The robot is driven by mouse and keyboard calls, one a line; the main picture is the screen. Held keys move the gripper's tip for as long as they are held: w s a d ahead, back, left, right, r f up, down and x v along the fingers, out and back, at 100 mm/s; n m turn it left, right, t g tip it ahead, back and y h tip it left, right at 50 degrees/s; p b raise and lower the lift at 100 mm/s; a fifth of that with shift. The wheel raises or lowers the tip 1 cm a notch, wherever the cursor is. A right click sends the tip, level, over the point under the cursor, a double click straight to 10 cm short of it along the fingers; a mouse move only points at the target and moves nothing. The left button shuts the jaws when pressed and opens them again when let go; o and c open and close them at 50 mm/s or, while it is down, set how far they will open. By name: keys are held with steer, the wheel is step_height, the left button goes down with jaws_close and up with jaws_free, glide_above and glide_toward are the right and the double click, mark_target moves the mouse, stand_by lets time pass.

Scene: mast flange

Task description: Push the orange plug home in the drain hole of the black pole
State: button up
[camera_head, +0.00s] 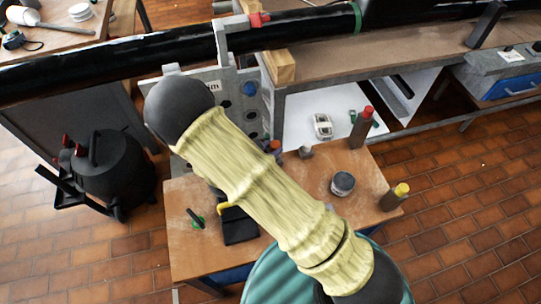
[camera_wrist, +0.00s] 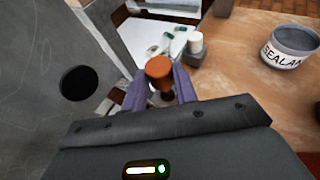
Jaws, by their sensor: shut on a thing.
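The orange plug (camera_wrist: 159,70) stands between the two purple fingers of my gripper (camera_wrist: 161,88) in the wrist view. My gripper is shut on it, and its orange head shows above the fingers. In the head view the plug (camera_head: 275,145) is a small spot beside my yellow-sleeved arm, over the far edge of the wooden table and right of the grey plate. The black pole (camera_head: 150,55) runs across the top of the head view, well apart from the plug. I cannot make out its drain hole in either view.
A grey plate with round holes (camera_head: 262,105) hangs below the pole; one dark hole shows in the wrist view. A black drum-shaped vessel (camera_head: 112,170) stands left.

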steer(key=shift+f, duration=1.8)
steer(key=shift+f+b, duration=0.3)
steer(key=o, duration=0.9)
steer(key=shift+o, duration=0.2)
steer(key=shift+r, duration=0.1)
steer(key=v, duration=1.7)
steer(key=shift+a, duration=0.45)
steer(key=shift+w+d, duration=0.1)
